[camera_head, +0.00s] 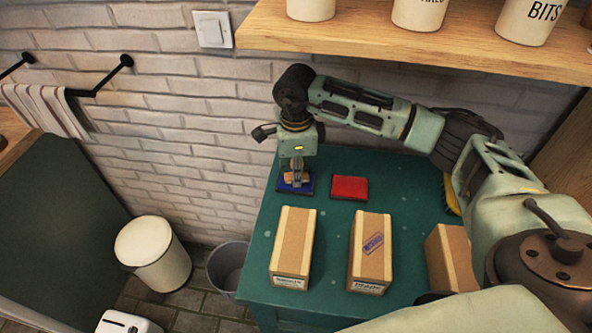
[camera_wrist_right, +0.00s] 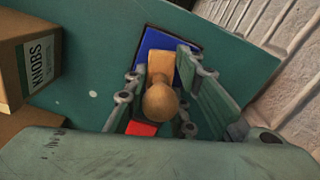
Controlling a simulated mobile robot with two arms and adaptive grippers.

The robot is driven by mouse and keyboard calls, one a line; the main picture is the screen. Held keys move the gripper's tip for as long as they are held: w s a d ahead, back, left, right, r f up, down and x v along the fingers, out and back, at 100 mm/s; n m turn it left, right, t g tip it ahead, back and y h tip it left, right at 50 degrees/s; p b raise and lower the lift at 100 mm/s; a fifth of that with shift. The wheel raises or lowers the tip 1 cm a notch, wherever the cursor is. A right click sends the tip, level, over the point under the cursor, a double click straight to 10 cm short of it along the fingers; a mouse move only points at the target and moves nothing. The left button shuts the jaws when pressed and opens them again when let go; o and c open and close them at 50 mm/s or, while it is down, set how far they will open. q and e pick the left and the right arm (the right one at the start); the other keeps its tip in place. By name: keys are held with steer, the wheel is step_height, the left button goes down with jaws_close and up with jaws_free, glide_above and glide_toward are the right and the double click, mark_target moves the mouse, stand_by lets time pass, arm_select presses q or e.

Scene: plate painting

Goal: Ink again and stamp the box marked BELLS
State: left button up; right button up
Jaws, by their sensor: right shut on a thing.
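My right gripper (camera_head: 296,178) is shut on a wooden stamp (camera_head: 291,178), at the blue ink pad (camera_head: 307,190). In the right wrist view the stamp's round knob (camera_wrist_right: 161,102) sits between the fingers, its block overlapping the blue pad (camera_wrist_right: 150,42); I cannot tell whether it touches. Three cardboard boxes stand on the green table (camera_head: 332,223): a left box (camera_head: 293,240), a middle box (camera_head: 370,230) with a purple stamp mark on top, and a right box (camera_head: 440,262) partly behind my arm. I cannot read BELLS on any label. My left gripper is not in view.
A red ink pad (camera_head: 349,188) lies right of the blue one. In the wrist view a box marked KNOBS (camera_wrist_right: 40,60) is at the left. A yellow brush (camera_head: 451,195) lies near my arm. A shelf (camera_head: 400,50) with canisters hangs above. A bin (camera_head: 153,253) stands left of the table.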

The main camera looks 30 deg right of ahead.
steer(key=shift+r+p, duration=1.7)
steer(key=shift+r, duration=1.8)
